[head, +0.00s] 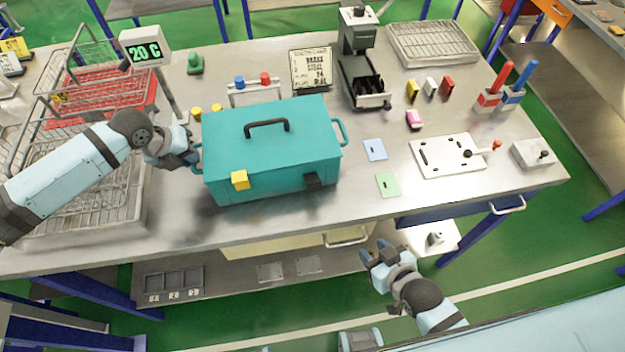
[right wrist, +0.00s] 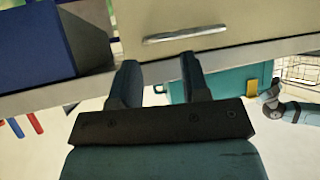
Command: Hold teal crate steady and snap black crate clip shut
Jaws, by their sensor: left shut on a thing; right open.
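The teal crate (head: 265,142) stands on the steel bench with its lid down and a black handle (head: 267,126) on top. Its black clip (head: 313,181) is at the right of the front face; whether it is latched is too small to tell. A yellow clip (head: 240,180) is at the left of that face. My left gripper (head: 192,153) is shut on the crate's left side handle, which it mostly hides. My right gripper (head: 378,251) is open and empty, in front of the bench's front edge, apart from the crate. The crate also shows in the right wrist view (right wrist: 222,82).
A cream drawer (head: 290,242) is below the bench top. A blue card (head: 375,149), a green card (head: 387,184) and a white plate with a lever (head: 445,157) lie right of the crate. Wire baskets (head: 75,150) stand left. Bench in front of the crate is clear.

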